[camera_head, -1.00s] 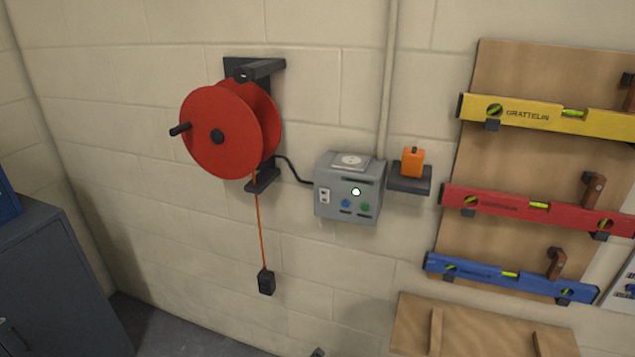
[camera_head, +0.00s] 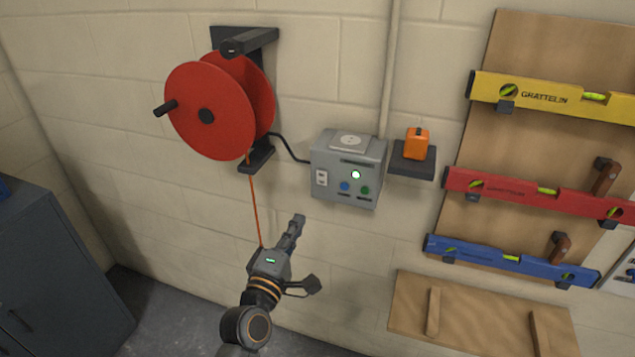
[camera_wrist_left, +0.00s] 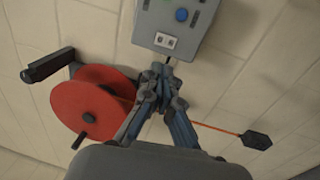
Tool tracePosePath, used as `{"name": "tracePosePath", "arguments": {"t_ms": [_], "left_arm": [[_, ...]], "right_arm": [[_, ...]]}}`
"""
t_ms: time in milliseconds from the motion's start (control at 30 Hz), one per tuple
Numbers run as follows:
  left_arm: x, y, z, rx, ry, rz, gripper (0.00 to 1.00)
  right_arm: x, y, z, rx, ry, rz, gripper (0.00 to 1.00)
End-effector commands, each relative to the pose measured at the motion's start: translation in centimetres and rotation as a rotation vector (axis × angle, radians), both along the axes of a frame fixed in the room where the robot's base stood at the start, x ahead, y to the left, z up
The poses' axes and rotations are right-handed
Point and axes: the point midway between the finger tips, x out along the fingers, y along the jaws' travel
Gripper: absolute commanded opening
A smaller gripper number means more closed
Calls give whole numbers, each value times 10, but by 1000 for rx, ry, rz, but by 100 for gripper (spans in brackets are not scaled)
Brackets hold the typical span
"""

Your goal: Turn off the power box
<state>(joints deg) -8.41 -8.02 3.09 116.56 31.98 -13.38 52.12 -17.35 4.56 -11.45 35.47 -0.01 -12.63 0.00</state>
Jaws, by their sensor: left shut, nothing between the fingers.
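The grey power box (camera_head: 349,168) is fixed to the wall in the middle of the head view. Its front has a white outlet, a lit whitish-green lamp (camera_head: 355,175), a blue button (camera_head: 344,187) and a green button (camera_head: 365,190). My left gripper (camera_head: 298,220) is shut and empty, below and left of the box, apart from it. In the left wrist view the shut fingers (camera_wrist_left: 160,72) point toward the box (camera_wrist_left: 178,25), whose blue button (camera_wrist_left: 182,15) shows near the top edge. The green button is out of that view. My right gripper is not in view.
A red cable reel (camera_head: 212,112) hangs left of the box, with an orange cord (camera_head: 254,205) running down behind my left gripper. An orange item (camera_head: 417,143) sits on a small dark shelf (camera_head: 411,164) right of the box. Spirit levels hang further right.

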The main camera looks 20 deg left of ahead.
Motion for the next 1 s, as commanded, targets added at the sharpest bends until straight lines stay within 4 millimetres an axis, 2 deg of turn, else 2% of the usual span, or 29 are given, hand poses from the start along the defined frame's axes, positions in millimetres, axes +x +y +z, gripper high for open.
{"name": "tracePosePath", "arguments": {"t_ms": [167,400,600,800,1000], "left_arm": [[26,-1,7,1,-2,0,0],[78,-2,13,3,0,-1,0],[113,-4,17,4,0,0,0],[131,-4,18,2,0,0,0],[135,-4,17,1,1,0,0]], "right_arm": [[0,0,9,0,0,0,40],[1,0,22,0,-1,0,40],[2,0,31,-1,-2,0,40],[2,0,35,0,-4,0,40],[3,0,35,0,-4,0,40]]}}
